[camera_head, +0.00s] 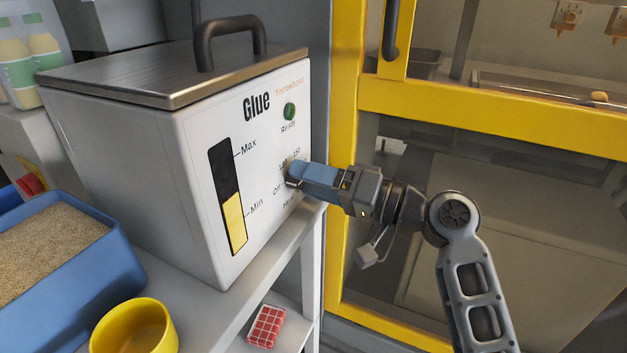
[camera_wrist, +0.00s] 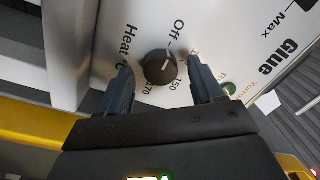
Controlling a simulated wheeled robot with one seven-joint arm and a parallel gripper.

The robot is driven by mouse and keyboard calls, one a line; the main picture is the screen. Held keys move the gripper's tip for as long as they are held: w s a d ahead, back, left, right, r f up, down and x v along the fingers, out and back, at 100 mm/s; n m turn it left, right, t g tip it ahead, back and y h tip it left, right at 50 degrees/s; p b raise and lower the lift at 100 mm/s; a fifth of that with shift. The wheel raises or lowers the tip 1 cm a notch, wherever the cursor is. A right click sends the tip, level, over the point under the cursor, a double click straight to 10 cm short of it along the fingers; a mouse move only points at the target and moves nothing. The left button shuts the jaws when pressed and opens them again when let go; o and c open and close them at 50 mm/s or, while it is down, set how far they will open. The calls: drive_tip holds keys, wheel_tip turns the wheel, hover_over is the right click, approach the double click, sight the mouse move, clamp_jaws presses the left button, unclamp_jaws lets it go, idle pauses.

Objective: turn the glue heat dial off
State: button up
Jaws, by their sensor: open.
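The glue tank (camera_head: 150,170) is a white box with a metal lid, a level window and a green Ready lamp (camera_head: 290,111). Its heat dial (camera_wrist: 160,67) is a round black knob with a short white mark; labels around it include Off, 150 and 170. I cannot tell exactly which label the mark points at. My gripper (camera_head: 292,178) is at the tank's front panel and mostly hides the dial in the head view. In the wrist view my gripper (camera_wrist: 161,78) is open, with one finger on each side of the dial and gaps between.
A yellow machine frame (camera_head: 345,150) with a door stands right of the tank, behind my arm. A blue bin (camera_head: 75,292) of granules and a yellow cup (camera_head: 135,325) sit at lower left. A red checked box (camera_head: 266,326) lies on the lower shelf.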

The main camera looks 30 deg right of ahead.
drive_tip(key=v, duration=0.7)
drive_tip(key=shift+s+d+p, duration=0.25)
drive_tip(key=shift+s+p, duration=0.05)
idle(0.3)
